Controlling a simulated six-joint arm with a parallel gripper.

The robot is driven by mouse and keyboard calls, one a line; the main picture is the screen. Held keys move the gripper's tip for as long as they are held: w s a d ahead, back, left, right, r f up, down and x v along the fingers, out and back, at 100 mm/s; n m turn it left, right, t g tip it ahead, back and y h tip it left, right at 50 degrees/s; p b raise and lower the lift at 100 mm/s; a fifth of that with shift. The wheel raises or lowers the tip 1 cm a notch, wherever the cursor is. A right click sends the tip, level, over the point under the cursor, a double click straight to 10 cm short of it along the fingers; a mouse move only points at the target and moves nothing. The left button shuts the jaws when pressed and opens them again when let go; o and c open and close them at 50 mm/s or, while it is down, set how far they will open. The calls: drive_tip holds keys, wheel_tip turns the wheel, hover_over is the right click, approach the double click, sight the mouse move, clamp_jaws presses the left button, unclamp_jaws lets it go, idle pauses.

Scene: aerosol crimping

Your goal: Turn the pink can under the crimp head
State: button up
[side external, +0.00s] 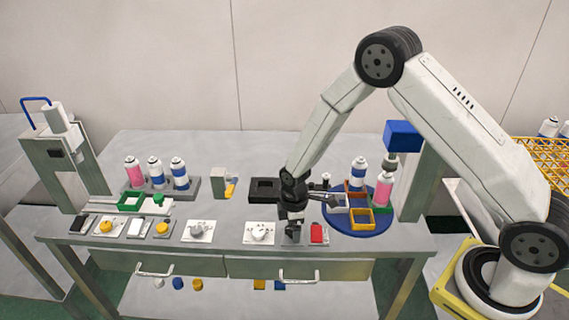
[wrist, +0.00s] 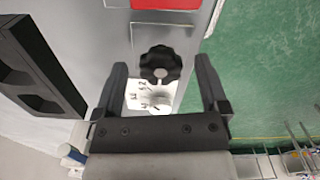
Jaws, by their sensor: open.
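The pink can (side external: 383,189) stands upright on the right of the blue turntable (side external: 365,228), beneath the crimp head (side external: 390,161) under a blue box (side external: 403,135). My gripper (side external: 293,232) points down at the table's front edge, left of the turntable and away from the can. In the wrist view my gripper (wrist: 161,62) is open, with a black lobed knob (wrist: 160,66) between its fingers and gaps on both sides. The knob sits by a white marked plate (wrist: 148,97). In the side view my gripper mostly hides this knob.
A white-and-blue can (side external: 358,172) and small coloured bins (side external: 360,217) share the turntable. A red switch (side external: 318,233) lies just right of my gripper. A dial (side external: 259,233) lies to its left, a black block (side external: 265,190) behind. Another pink can (side external: 134,172) stands in the left rack.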

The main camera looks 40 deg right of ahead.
drive_tip(key=shift+r, duration=0.15)
drive_tip(key=shift+r, duration=3.75)
drive_tip(key=shift+r, duration=0.1)
drive_tip(key=shift+s+r, duration=0.2)
drive_tip(key=s+d+r+m+t, duration=0.1)
drive_tip(key=s+d+r+m, duration=0.1)
drive_tip(key=s+r+m, duration=0.3)
drive_tip(key=s+d+r+m+t, duration=0.1)
drive_tip(key=s+r+m, duration=0.3)
drive_tip(key=s, duration=0.5)
drive_tip(key=shift+s+d+r+m+t, duration=0.3)
drive_tip(key=shift+s+d+r+m, duration=0.15)
drive_tip(key=shift+m, duration=0.65)
